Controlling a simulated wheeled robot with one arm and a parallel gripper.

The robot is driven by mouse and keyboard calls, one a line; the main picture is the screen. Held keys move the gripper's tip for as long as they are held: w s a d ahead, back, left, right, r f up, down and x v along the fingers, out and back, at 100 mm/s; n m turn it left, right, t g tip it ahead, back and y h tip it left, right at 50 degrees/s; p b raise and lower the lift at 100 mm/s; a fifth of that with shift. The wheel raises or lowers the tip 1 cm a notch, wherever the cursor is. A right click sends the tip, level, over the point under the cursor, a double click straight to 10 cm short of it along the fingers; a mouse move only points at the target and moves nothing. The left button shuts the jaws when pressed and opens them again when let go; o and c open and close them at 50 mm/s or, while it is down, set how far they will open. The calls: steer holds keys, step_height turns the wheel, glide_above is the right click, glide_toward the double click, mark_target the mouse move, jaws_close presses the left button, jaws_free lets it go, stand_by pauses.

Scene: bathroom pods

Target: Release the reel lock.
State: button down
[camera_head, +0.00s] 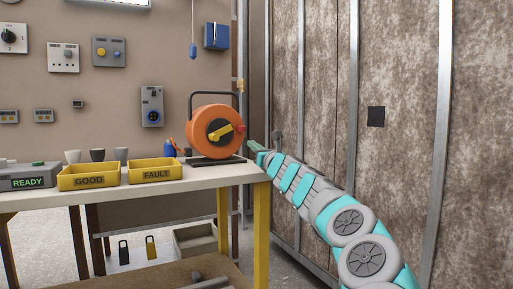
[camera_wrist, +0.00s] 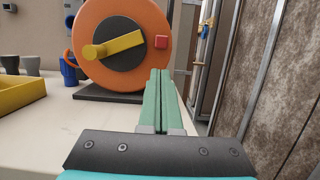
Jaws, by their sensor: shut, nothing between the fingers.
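An orange cable reel (camera_head: 205,134) with a dark carrying frame stands on a dark base at the right end of the workbench. It also shows in the wrist view (camera_wrist: 120,75), with a dark hub, a yellow crank handle (camera_wrist: 113,46) lying nearly level, and a small red block (camera_wrist: 161,42) on its right face. The red piece also shows at the reel's right in the head view (camera_head: 241,128). My gripper (camera_wrist: 160,72) has green fingers pressed together, with nothing between them. Its tips are just below the red block in the picture; I cannot tell whether they touch the reel.
Yellow bins marked GOOD (camera_head: 88,181) and FAULT (camera_head: 155,175) stand on the workbench (camera_head: 215,176) left of the reel, with cups and a blue container (camera_head: 170,149) behind. A mottled panel wall (camera_head: 400,120) is close at the right. The bench front before the reel is clear.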

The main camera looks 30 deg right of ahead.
mark_target(243, 128)
steer(key=shift+p+x, duration=0.85)
steer(key=shift+x, duration=2.55)
step_height(243, 128, up, 3)
steer(key=p, duration=0.4)
steer(key=shift+r, duration=0.2)
steer(key=shift+f, duration=0.1)
steer(key=shift+s+f, duration=0.1)
